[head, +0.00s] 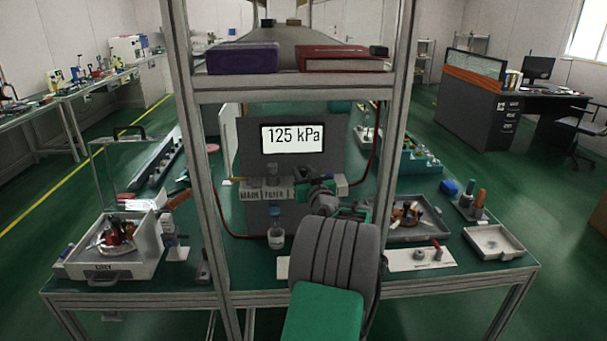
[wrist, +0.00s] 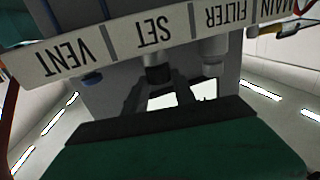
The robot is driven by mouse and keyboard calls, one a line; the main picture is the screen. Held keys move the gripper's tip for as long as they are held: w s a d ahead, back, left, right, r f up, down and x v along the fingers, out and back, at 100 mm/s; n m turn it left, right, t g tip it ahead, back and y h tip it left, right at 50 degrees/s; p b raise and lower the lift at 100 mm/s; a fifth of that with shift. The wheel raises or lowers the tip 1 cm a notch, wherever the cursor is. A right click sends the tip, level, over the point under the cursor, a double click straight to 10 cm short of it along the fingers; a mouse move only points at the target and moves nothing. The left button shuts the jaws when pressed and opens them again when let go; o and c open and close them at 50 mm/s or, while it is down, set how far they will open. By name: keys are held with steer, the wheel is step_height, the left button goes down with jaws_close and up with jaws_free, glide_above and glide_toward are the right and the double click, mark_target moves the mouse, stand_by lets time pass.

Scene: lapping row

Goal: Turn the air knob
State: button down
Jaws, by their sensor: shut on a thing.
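The air panel (head: 292,160) stands at the middle back of the bench. Its display (head: 292,138) reads 125 kPa. A label strip (wrist: 90,60) shows upside down in the wrist view, with VENT, SET, FILTER and MAIN. The dark air knob (wrist: 158,75) is by the SET label. My gripper (head: 318,187) reaches the panel from the front, and its fingers are shut on this knob. In the head view my arm and gripper hide the knob and the SET and VENT labels.
Frame posts (head: 200,170) stand on both sides of the panel, with a shelf (head: 290,88) above carrying a purple box (head: 242,57) and a red binder (head: 344,59). Red hoses (head: 376,150) run beside the panel. A tray of parts (head: 428,228) lies to the right.

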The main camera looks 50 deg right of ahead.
steer(key=shift+a+r, duration=0.1)
steer(key=shift+w+a+m+g+h, duration=0.15)
steer(key=shift+w+m+g+h, duration=0.05)
steer(key=shift+m+g+h, duration=0.45)
steer(key=shift+w+a+m+g+h, duration=0.2)
steer(key=shift+m+g+h, duration=0.55)
steer(key=shift+g+h, duration=0.15)
steer(key=m+g+b, duration=0.1)
steer(key=g+h+b, duration=0.1)
steer(key=b, duration=0.1)
steer(key=shift+w+a+f+m+h, duration=0.1)
steer(key=shift+w+f+m+h, duration=0.15)
steer(key=shift+f+m, duration=0.15)
steer(key=m+g+b, duration=0.1)
steer(key=g+h+b, duration=0.1)
steer(key=b, duration=0.1)
steer(key=shift+w+f+m+g, duration=0.15)
steer(key=shift+m+g, duration=0.1)
steer(key=shift+m, duration=0.15)
steer(key=m+g+b, duration=0.1)
steer(key=m+g+h+b, duration=0.1)
steer(key=g+b, duration=0.1)
steer(key=shift+w+r+g, duration=0.1)
steer(key=shift+r+g, duration=0.2)
steer(key=shift+r+m+g+h+b, duration=0.2)
steer(key=shift+m+g+h+b, duration=0.3)
steer(key=shift+m+g, duration=0.6)
steer(key=shift+g, duration=0.3)
